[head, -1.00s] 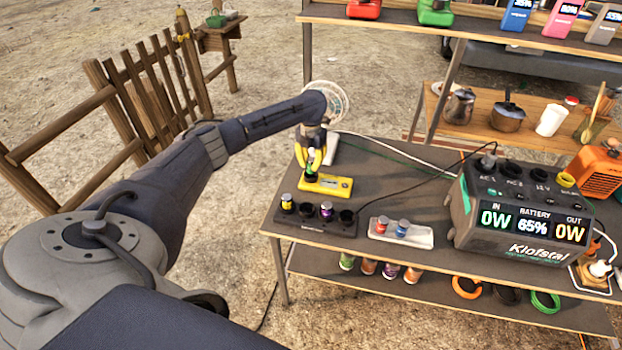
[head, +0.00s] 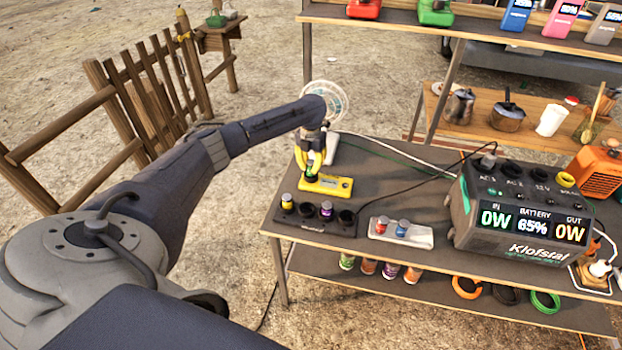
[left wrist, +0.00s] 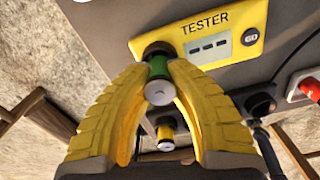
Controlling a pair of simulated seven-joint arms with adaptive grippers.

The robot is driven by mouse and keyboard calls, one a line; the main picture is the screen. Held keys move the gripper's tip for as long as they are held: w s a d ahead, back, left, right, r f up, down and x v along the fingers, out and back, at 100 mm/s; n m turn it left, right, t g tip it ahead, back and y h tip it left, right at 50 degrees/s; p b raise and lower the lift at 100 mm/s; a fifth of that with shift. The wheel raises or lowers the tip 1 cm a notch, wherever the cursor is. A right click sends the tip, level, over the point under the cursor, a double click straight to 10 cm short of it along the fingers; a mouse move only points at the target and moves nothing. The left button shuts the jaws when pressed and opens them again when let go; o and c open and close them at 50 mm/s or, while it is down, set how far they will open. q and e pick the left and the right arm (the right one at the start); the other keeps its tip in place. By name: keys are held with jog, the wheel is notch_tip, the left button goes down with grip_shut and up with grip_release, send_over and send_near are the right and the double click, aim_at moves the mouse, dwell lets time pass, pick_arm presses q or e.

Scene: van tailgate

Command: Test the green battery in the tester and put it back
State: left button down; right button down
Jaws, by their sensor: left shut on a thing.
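The green battery (head: 311,178) stands at the socket on the left end of the yellow tester (head: 338,187). My left gripper (head: 312,171) is shut on it from above. In the left wrist view, the green battery (left wrist: 158,70) sits between the two yellow fingers, its pale end towards the camera. How deep it sits in the socket is partly hidden. The tester's small display (left wrist: 207,46) shows dashes. The dark battery holder (head: 317,227) in front of the tester holds a yellow battery (head: 287,201) and a purple battery (head: 326,209); its other wells look empty.
A pale tray (head: 412,238) with a red and a blue battery lies right of the holder. A large power station (head: 520,215) stands further right, and a black cable (head: 405,186) crosses the table from it. The table between tester and power station is mostly clear.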

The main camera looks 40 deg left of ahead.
pick_arm(q)
jog(key=shift+f, duration=0.95)
jog(key=c, duration=1.3)
grip_release()
notch_tip(320, 180, up, 12)
